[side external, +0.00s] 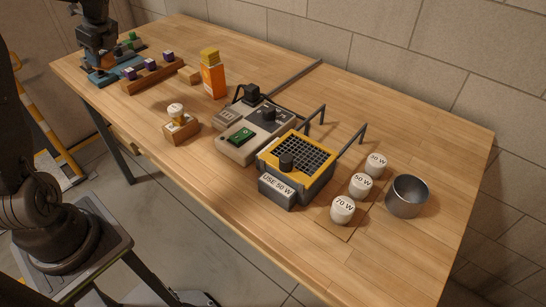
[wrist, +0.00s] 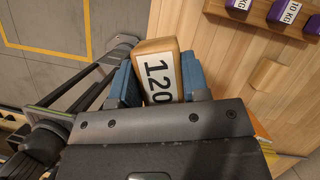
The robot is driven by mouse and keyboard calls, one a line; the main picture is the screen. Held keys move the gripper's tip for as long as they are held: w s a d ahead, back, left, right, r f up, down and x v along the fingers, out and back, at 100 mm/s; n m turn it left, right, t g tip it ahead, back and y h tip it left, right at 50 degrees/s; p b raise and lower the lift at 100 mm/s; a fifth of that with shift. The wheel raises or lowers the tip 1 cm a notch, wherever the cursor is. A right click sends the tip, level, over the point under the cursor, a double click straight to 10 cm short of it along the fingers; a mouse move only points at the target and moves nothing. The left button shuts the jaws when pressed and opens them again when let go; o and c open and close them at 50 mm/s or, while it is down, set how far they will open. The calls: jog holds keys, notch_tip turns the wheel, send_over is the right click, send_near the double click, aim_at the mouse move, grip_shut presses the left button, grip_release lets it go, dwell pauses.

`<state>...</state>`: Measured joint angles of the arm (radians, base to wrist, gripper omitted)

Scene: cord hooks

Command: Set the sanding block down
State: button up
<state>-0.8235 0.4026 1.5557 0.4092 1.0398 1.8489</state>
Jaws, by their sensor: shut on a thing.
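The sanding block (wrist: 157,72), a tan wooden block with a white label reading 120, sits between the blue fingers of my gripper (wrist: 159,78) in the wrist view. The fingers are shut on its two sides. In the side external view my gripper (side external: 101,68) is at the far left end of the wooden table (side external: 300,240). I cannot make out the block clearly there. Whether its underside touches the table is hidden.
A wooden rack (side external: 150,79) with purple weights stands beside my gripper, with a small wooden block (side external: 189,75) nearby. The table edge and floor (wrist: 45,65) are close.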

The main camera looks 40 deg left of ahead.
jog(key=w+d+n+g+h, duration=0.1)
jog(key=w+d+n+h, duration=0.1)
jog(key=w+d+n, duration=0.65)
jog(key=w+d+n+g+h, duration=0.1)
jog(key=w+d+n+g, duration=0.15)
jog(key=w+d, duration=1.1)
jog(key=d+n+h, duration=0.3)
jog(key=d+n, duration=0.5)
jog(key=d, duration=1.7)
jog(key=s+d+n+t+h, duration=0.15)
jog(key=s+d+n, duration=0.3)
jog(key=d, duration=0.95)
jog(key=s+d+n+t+h, duration=0.15)
jog(key=s+d+n, duration=0.35)
jog(key=d, duration=0.9)
jog(key=shift+m+t+y, duration=0.25)
jog(key=shift+m+y, duration=0.15)
jog(key=shift+m, duration=0.15)
jog(key=s+d+f, duration=0.1)
jog(key=d+f, duration=0.2)
jog(key=f, duration=0.1)
jog(key=s+d+f, duration=0.2)
jog(key=d+f, duration=0.2)
jog(key=s+d+f, duration=0.2)
jog(key=d+f, duration=0.2)
jog(key=shift+d, duration=0.1)
jog(key=shift+f, duration=1.95)
jog(key=shift+f, duration=0.15)
